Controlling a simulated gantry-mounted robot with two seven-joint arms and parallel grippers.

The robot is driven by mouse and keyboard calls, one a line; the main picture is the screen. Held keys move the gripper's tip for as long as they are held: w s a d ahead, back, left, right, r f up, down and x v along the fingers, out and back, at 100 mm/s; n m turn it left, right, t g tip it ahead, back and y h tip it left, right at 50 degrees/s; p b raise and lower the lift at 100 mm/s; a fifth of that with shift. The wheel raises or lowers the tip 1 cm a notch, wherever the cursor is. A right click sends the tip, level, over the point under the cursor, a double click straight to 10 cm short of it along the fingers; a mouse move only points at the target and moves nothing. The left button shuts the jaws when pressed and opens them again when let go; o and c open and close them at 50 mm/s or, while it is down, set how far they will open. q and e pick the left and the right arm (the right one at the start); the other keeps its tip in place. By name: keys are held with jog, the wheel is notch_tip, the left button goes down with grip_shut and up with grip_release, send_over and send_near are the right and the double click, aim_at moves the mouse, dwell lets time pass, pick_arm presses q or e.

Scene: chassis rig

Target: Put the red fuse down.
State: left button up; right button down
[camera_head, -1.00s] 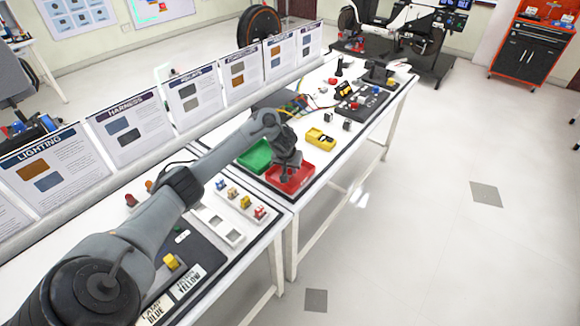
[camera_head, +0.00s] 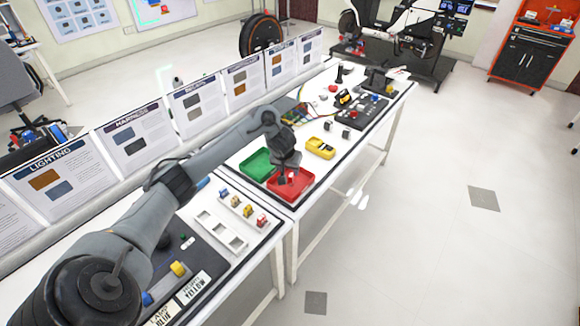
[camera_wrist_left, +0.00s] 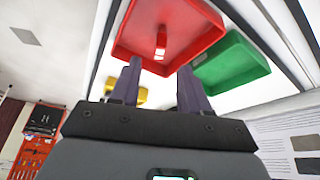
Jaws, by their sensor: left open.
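The red fuse (camera_wrist_left: 161,42) lies in the red tray (camera_wrist_left: 205,22), with a pale end showing in the left wrist view. My left gripper (camera_wrist_left: 158,72) is open, with its two dark fingers apart and the fuse in the gap beyond their tips, apart from them. In the head view the left gripper (camera_head: 284,176) hangs over the red tray (camera_head: 300,188), pointing down, and partly hides the tray's inside. My right gripper is not in view.
A green tray (camera_head: 257,164) stands beside the red one. Nearer are a white slotted holder (camera_head: 220,230) and several small coloured parts. Upright label boards (camera_head: 133,135) line the back edge. The floor in front is clear.

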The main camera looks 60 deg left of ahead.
pick_arm(q)
jog(key=p+v, duration=0.4)
jog(key=v, duration=0.1)
jog(key=d+f+m+t+h, duration=0.1)
jog(key=d+f+m, duration=0.4)
jog(key=d, duration=0.7)
jog(key=d+f+m+t+h, duration=0.1)
jog(key=d+f+m+t, duration=0.15)
jog(key=d+f, duration=0.65)
jog(key=s+d+r+m, duration=0.25)
jog(key=s+d, duration=0.45)
jog(key=d, duration=0.5)
jog(key=s+d+r+g, duration=0.1)
jog(key=s+d+r, duration=0.1)
jog(key=s, duration=0.5)
jog(key=s+d+r+g+h, duration=0.1)
jog(key=s+r+g, duration=0.1)
jog(key=s, duration=0.6)
jog(key=shift+d+r, duration=0.35)
jog(key=shift+d, duration=0.05)
jog(key=shift+s+r, duration=0.1)
